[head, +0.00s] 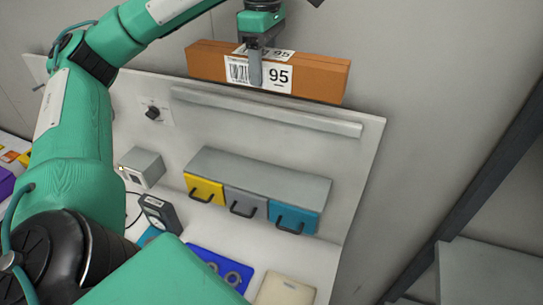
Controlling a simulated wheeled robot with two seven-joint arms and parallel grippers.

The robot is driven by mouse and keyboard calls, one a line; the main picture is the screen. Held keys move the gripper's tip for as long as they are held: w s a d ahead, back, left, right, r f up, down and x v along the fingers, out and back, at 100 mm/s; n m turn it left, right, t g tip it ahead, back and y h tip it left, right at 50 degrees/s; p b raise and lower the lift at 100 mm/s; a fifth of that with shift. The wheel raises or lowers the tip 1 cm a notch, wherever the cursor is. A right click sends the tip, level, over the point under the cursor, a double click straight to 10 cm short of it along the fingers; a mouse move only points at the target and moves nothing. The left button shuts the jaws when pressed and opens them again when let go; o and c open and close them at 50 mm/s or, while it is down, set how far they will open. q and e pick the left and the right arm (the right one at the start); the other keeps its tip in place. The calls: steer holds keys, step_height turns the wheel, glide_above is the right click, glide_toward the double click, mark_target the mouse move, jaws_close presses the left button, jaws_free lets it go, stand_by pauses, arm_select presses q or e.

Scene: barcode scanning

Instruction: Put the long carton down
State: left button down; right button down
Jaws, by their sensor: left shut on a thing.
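The long carton (318,75) is an orange-brown box with a white barcode label marked 95. It is near the top of the head view, held up in the air in front of the upper edge of the grey back panel. My left gripper (255,70) comes down on it from above and is shut on it near its middle, with one finger in front of the label. The other finger is hidden behind the carton. My right gripper does not show.
A shelf ledge (265,112) runs across the back panel. Below are a yellow, a grey and a teal drawer (293,217), a grey box (142,168), a dark device (160,213), a blue tray (222,268) with rings and a beige item (285,290). A dark rack stands right.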

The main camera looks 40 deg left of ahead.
mark_target(264, 84)
arm_select(q)
steer(key=shift+w, duration=0.1)
steer(key=shift+s+f, duration=0.45)
steer(key=shift+f, duration=0.55)
steer(key=shift+w+f, duration=0.15)
steer(key=shift+f, duration=0.45)
steer(key=shift+w+f, duration=0.15)
steer(key=shift+f, duration=0.4)
steer(key=f+b, duration=0.4)
steer(key=f, duration=0.5)
steer(key=f+b, duration=0.4)
steer(key=f, duration=0.5)
steer(key=shift+s, duration=0.2)
steer(key=shift+f+b, duration=1.75)
steer(key=shift+f, duration=0.7)
steer(key=shift+w+f, duration=0.1)
steer(key=shift+f, duration=0.1)
